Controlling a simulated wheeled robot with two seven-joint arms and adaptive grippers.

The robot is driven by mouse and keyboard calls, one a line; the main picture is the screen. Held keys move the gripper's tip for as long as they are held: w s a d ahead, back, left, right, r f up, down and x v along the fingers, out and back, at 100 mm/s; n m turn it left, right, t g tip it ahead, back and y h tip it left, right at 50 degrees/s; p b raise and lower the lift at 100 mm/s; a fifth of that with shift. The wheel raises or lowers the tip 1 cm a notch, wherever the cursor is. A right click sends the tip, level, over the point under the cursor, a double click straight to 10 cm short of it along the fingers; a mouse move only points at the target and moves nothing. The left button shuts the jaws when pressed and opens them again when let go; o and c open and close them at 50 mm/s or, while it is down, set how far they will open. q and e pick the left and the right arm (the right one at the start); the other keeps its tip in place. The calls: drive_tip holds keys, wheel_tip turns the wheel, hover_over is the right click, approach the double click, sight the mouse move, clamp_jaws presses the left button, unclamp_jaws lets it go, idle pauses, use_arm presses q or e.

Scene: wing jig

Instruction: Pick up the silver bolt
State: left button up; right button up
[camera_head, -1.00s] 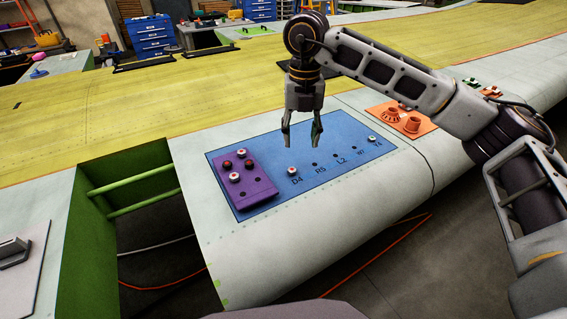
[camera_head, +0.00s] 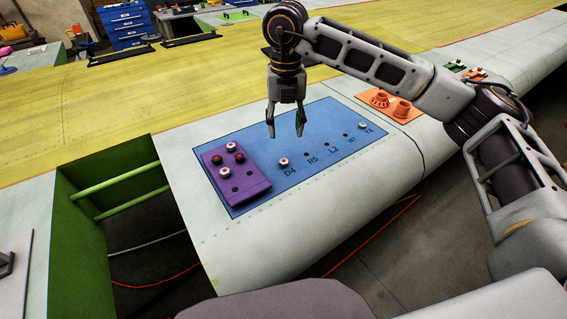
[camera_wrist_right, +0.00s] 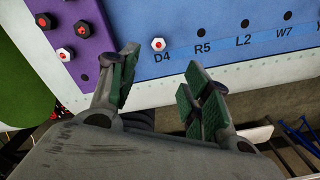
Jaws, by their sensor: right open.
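Silver bolts with red centres show in the head view. One silver bolt (camera_head: 284,162) stands by the D4 label on the blue mat; it also shows in the right wrist view (camera_wrist_right: 158,44). Another silver bolt (camera_head: 364,127) is at the mat's far right end. Two more sit on the purple block, a near one (camera_head: 225,173) and a far one (camera_head: 231,147). My right gripper (camera_head: 286,130) is open and empty, pointing down above the mat. In the wrist view its fingers (camera_wrist_right: 160,72) stand apart, with the D4 bolt beyond the gap. My left gripper is not in view.
The purple block (camera_head: 236,187) also holds dark bolts with red centres (camera_head: 216,160). The blue mat (camera_head: 300,123) has several labelled holes. An orange tray (camera_head: 388,110) with orange cups lies to the right. An open green bay (camera_head: 110,185) is at left.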

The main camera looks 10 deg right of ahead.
drive_tip(key=p, duration=0.1)
hover_over(284, 161)
drive_tip(key=shift+s+d+f, duration=0.1)
drive_tip(key=shift+f, duration=1.65)
drive_tip(key=shift+s+d+f, duration=0.1)
drive_tip(key=shift+f, duration=1.65)
drive_tip(key=shift+f, duration=0.1)
drive_tip(key=shift+w+a+f+p, duration=0.1)
drive_tip(key=shift+f+p, duration=0.3)
drive_tip(key=shift+f, duration=0.2)
drive_tip(key=shift+w+a+f+p, duration=0.1)
drive_tip(key=shift+f+p, duration=0.3)
drive_tip(key=shift+f, duration=1.5)
clamp_jaws()
